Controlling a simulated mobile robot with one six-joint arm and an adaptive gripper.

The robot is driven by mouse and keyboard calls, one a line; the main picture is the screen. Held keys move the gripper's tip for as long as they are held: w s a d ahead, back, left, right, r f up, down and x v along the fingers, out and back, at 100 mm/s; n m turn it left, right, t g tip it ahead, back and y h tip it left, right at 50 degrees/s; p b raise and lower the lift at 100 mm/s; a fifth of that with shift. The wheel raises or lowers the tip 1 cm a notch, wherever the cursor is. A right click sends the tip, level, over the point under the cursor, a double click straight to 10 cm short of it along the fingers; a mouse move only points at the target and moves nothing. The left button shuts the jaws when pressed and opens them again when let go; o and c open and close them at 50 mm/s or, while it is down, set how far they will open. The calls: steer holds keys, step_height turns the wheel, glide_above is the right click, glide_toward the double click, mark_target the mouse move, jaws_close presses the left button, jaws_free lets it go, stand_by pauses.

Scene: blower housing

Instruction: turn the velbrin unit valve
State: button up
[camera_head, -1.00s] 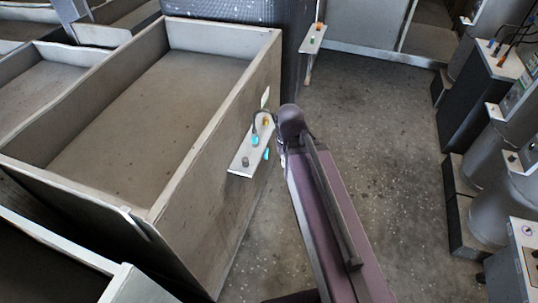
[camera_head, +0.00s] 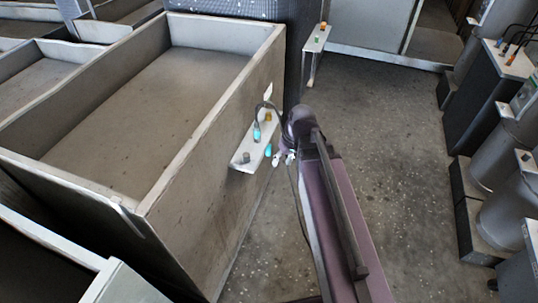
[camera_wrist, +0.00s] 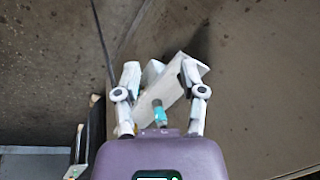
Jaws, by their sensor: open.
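A pale bracket plate (camera_head: 243,158) is fixed to the side wall of a large grey bin. It carries a grey knob (camera_head: 246,157), teal parts (camera_head: 256,132) and a yellow-orange part (camera_head: 267,117). I cannot tell which of these is the velbrin unit valve. My gripper (camera_head: 284,157) is beside the plate's right edge, close to the lower teal part (camera_head: 268,150). In the wrist view my gripper (camera_wrist: 159,100) is open, with its two white fingers apart. The plate (camera_wrist: 175,88) and a teal part (camera_wrist: 158,112) show between the fingers; contact cannot be told.
The open grey bin (camera_head: 195,165) stands left of my arm. A second bracket (camera_head: 316,40) with orange and green parts is at the back. Dark cabinets (camera_head: 490,95) and grey cylinders (camera_head: 510,215) line the right side. The speckled floor (camera_head: 390,150) between is clear.

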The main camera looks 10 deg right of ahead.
steer(key=w+f+n+t+y+b, duration=0.1)
steer(key=w+f+n+y+b, duration=0.1)
steer(key=w+f+y+b, duration=0.45)
steer(key=n+t+y+b, duration=0.6)
steer(key=t+b, duration=0.2)
steer(key=b, duration=2.2)
glide_toward(269, 147)
steer(key=s+d, duration=0.1)
steer(key=d, duration=0.3)
steer(key=shift+a+f, duration=0.15)
steer(key=shift+f, duration=0.2)
steer(key=shift+a, duration=0.1)
steer(key=shift+x, duration=6.8)
steer(key=shift+s+a, duration=0.1)
steer(key=shift+s, duration=0.1)
jaws_close()
